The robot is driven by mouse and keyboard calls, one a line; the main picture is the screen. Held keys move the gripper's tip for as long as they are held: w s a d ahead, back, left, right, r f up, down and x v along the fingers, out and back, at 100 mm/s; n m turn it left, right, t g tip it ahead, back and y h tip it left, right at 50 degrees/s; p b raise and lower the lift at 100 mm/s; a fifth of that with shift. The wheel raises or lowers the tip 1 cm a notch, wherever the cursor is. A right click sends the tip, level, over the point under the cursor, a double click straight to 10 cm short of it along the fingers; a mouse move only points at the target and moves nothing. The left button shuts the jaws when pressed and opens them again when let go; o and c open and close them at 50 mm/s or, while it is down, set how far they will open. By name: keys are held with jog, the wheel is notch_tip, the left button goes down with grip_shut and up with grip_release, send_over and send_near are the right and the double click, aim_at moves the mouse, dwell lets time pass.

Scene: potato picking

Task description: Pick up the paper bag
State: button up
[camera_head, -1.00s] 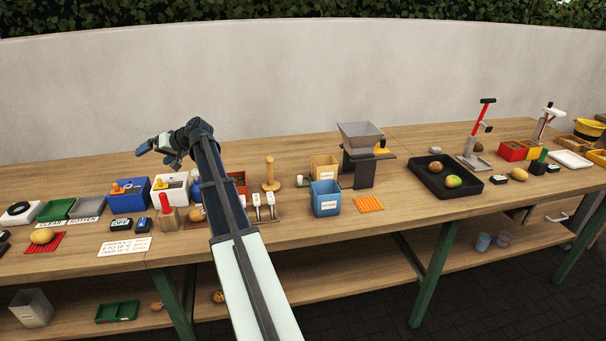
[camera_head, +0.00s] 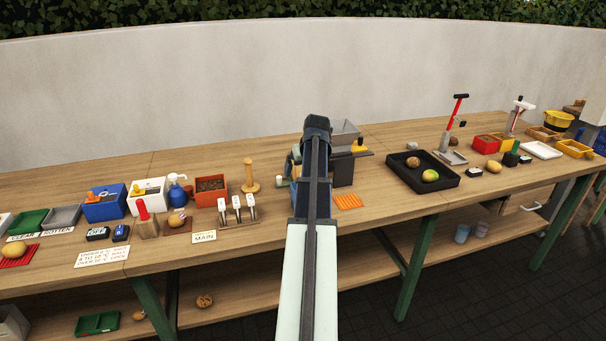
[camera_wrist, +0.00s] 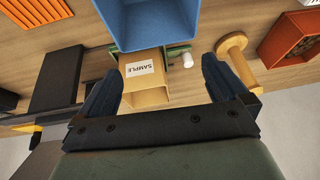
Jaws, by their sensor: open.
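The paper bag (camera_wrist: 146,92) is tan and open-topped, with a white label reading SAMPLE, and stands on the bench in the wrist view. In the head view my arm hides it. My gripper (camera_wrist: 160,66) is open and empty, with its dark blue fingers spread to either side of the bag in the picture. I cannot tell how far above or behind the bag the fingers are. In the head view my gripper is mostly hidden behind my own arm.
A blue bin (camera_wrist: 152,28) stands close beside the bag, with a small white-capped item (camera_wrist: 187,60) on the other side. A wooden spool (camera_wrist: 236,55), an orange-red box (camera_wrist: 290,40) and a metal hopper (camera_head: 344,132) are near. A black tray (camera_head: 405,177) is farther right.

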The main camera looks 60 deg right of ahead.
jog(key=shift+g, duration=0.5)
jog(key=s, duration=0.1)
jog(key=s+d, duration=0.1)
jog(key=s, duration=0.1)
jog(key=shift+s+d+f, duration=0.2)
jog(key=shift+s+f, duration=0.15)
jog(key=w+d, duration=0.8)
jog(key=shift+w+d, duration=0.15)
jog(key=shift+x, duration=2.55)
jog(key=shift+r, duration=0.1)
jog(key=shift+c, duration=0.2)
jog(key=c, duration=0.6)
